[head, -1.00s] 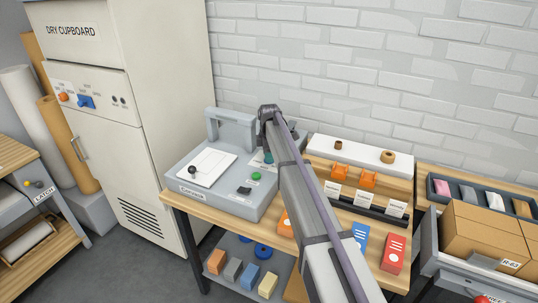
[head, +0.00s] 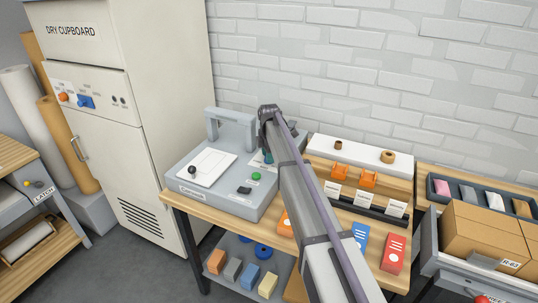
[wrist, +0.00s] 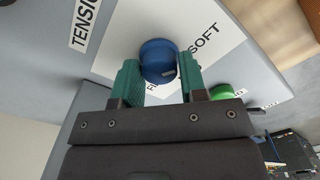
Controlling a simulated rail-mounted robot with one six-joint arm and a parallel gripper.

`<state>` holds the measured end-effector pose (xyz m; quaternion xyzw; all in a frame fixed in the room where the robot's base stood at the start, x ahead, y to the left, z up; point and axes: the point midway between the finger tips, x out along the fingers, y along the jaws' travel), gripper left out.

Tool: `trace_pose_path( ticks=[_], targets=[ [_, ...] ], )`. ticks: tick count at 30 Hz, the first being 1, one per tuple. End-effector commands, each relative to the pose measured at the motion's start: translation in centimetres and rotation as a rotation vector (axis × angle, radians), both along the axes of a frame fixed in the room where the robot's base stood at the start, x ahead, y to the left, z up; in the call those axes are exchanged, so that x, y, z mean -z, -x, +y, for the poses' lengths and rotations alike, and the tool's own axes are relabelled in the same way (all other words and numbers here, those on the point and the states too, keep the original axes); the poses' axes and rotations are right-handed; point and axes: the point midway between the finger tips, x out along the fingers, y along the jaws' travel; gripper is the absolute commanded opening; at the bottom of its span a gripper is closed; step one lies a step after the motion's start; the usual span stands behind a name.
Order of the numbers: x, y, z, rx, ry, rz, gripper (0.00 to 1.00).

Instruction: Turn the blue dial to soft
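The blue dial (wrist: 158,60) shows in the wrist view on a white plate (wrist: 205,22) on a grey panel. The word SOFT is printed to its right, and a partly covered word starting with F is below it. A small pale mark sits at the dial's lower right edge. My gripper (wrist: 160,68) has one teal finger on each side of the dial; both appear to touch its sides. In the head view my gripper (head: 268,157) is at the right of the grey machine (head: 210,195), and my arm hides the dial.
A green button (wrist: 228,91) is close to the right finger; it also shows in the head view (head: 256,175), near a black switch (head: 244,190). A grey handle frame (head: 232,120) rises behind. Orange holders and cards stand right of my arm.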

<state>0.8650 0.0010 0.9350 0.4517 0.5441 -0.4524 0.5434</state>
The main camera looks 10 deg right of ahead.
Motion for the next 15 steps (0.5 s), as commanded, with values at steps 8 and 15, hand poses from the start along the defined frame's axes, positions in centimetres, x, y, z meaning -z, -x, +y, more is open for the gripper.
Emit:
trace_pose_path(
  ticks=[8, 15],
  targets=[
    [0.0, -0.03, 0.01, 0.001, 0.0, -0.001, 0.61],
    [-0.44, -0.04, 0.01, 0.001, 0.0, -0.001, 0.61]
  ],
)
